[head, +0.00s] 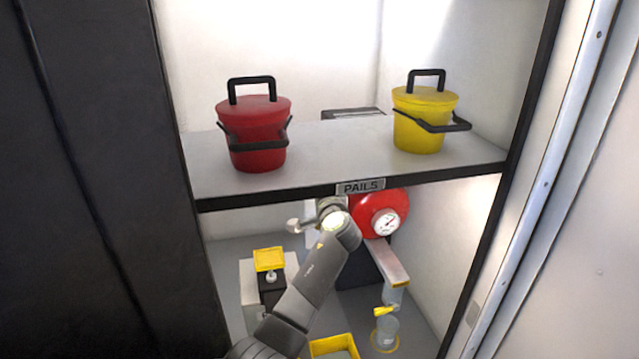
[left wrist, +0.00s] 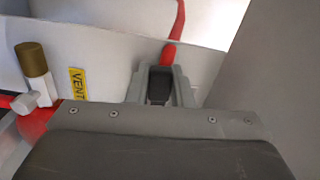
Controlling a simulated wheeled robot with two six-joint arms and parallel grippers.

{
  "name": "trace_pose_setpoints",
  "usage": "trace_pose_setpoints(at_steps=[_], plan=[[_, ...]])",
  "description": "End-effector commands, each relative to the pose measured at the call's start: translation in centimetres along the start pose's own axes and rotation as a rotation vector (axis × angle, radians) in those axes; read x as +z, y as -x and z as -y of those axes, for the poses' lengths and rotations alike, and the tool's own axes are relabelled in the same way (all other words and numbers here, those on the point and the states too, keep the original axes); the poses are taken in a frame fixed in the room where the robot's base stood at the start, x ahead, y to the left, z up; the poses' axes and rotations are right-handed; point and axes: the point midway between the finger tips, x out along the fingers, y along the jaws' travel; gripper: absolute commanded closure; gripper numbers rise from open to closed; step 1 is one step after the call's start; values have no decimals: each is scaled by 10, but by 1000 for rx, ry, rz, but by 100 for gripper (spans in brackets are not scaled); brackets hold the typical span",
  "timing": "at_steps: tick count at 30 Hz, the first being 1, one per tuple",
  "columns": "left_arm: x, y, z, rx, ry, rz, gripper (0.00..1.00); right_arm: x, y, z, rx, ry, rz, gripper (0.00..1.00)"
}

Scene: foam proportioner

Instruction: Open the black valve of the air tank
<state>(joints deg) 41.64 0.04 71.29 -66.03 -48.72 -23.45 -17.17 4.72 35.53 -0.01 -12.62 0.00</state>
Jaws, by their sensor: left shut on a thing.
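The red air tank (head: 370,208), with a round white gauge on its front, sits under the shelf in the head view. My left arm reaches up to its left side, and its wrist hides the valve area there. In the left wrist view my left gripper (left wrist: 160,84) is shut on a small black part (left wrist: 159,86), which looks like the black valve. Most of that part is hidden between the grey fingers. A red pipe (left wrist: 174,30) rises just behind the fingers. How far the valve is turned cannot be told. My right gripper is not in view.
A shelf edge (head: 430,177) marked PAILS runs above my arm. It carries a red pail (head: 257,130) and a yellow pail (head: 424,118). A VENT label (left wrist: 78,86) and a brass-capped fitting (left wrist: 33,60) are left of the gripper. A yellow-topped box (head: 269,259) stands left of the arm.

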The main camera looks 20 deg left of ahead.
Motion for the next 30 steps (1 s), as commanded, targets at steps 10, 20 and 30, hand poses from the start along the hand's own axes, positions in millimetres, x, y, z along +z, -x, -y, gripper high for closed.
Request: trace_pose_setpoints(at_steps=[10, 20, 30], plan=[[0, 0, 6, -5, -63, 1, 100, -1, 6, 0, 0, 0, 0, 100], [0, 0, 6, -5, -64, 1, 100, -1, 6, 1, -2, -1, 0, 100], [0, 0, 5, -2, -64, 0, 71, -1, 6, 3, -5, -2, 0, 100]])
